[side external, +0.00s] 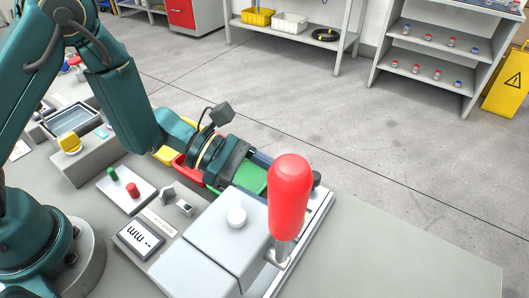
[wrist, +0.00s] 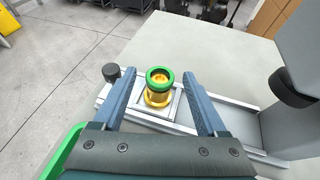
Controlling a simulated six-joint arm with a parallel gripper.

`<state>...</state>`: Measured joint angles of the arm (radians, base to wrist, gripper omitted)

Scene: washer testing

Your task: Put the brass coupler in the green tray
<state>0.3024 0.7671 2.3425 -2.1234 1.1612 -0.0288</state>
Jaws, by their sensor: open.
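The brass coupler (wrist: 158,90) stands upright in a square seat on a metal rail in the wrist view, with a green ring around its top. My gripper (wrist: 161,76) is open, with one dark blue finger on each side of the coupler and visible gaps between them. In the side view my gripper (side external: 262,158) reaches low over the green tray (side external: 249,178) towards the rail. The green tray's edge (wrist: 62,152) also shows at the lower left of the wrist view.
A black knob (wrist: 111,72) sits at the rail's end. A grey machine body (wrist: 298,60) rises at right. Red (side external: 181,169) and yellow (side external: 164,155) trays adjoin the green one.

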